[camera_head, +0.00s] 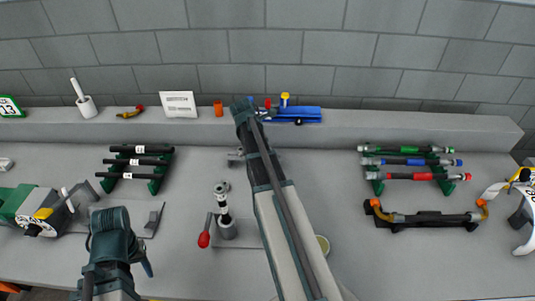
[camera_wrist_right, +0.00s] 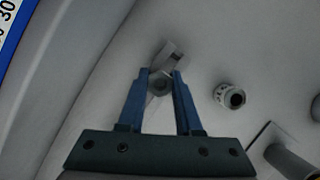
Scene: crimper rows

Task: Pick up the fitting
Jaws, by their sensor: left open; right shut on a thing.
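In the right wrist view, the blue fingers of my right gripper (camera_wrist_right: 161,76) are closed on a small grey round fitting (camera_wrist_right: 160,84), which sits between the fingertips. A pale bracket-like piece shows just beyond it. Another round fitting (camera_wrist_right: 230,96) with a dark hole stands apart to the right. In the head view my right arm crosses the middle of the bench, and its fingers are hidden. My left gripper (camera_head: 146,264) is low at the left, mostly hidden behind its wrist; it is open and empty.
A press with a red-knobbed lever (camera_head: 226,212) stands left of my right arm. Racks of hoses stand at left (camera_head: 138,166) and right (camera_head: 412,164). An orange-ended hose (camera_head: 428,218) lies at the right. A ledge (camera_head: 420,122) runs along the back, with a blue tool (camera_head: 295,115).

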